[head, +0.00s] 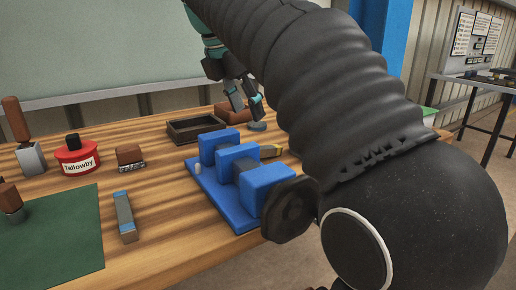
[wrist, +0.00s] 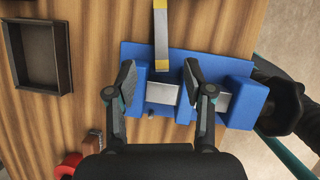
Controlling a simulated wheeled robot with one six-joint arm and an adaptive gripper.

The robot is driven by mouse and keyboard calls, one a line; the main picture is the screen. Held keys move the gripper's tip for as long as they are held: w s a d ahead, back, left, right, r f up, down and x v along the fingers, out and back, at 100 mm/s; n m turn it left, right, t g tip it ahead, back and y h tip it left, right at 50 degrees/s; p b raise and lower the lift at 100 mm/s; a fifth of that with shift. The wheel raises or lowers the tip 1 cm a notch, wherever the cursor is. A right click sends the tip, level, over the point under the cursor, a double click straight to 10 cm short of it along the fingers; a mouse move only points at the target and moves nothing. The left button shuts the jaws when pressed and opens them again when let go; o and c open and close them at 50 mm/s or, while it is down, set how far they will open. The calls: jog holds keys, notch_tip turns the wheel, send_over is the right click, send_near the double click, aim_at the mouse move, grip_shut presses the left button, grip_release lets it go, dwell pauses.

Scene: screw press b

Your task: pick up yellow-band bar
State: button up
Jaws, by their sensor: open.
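The yellow-band bar (wrist: 161,35) is a slim grey bar with yellow bands, seen at the top middle of the wrist view. Its near end reaches over the edge of the blue screw press (wrist: 210,62) in that view; whether it touches the press I cannot tell. In the head view only a yellow part of the bar (head: 271,151) shows behind the blue press (head: 234,217). My gripper (wrist: 160,70) is open and empty, its fingertips on either side of the bar's near end in the wrist view. In the head view my gripper (head: 247,108) is above the table's far side.
A dark tray (head: 196,129), a red tin (head: 77,160), a brush (head: 130,158) and a blue-band bar (head: 125,218) stand around the press. A green mat (head: 55,240) lies at the left. The press has a dark handwheel (head: 290,209). Bare wood shows between them.

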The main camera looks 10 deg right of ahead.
aim_at(262, 147)
jog(key=b+x, duration=0.2)
jog(key=x, duration=1)
jog(key=shift+s+b, duration=0.15)
jog(key=shift+b, duration=0.15)
jog(key=shift+f, duration=0.25)
grip_shut()
dwell(0.4)
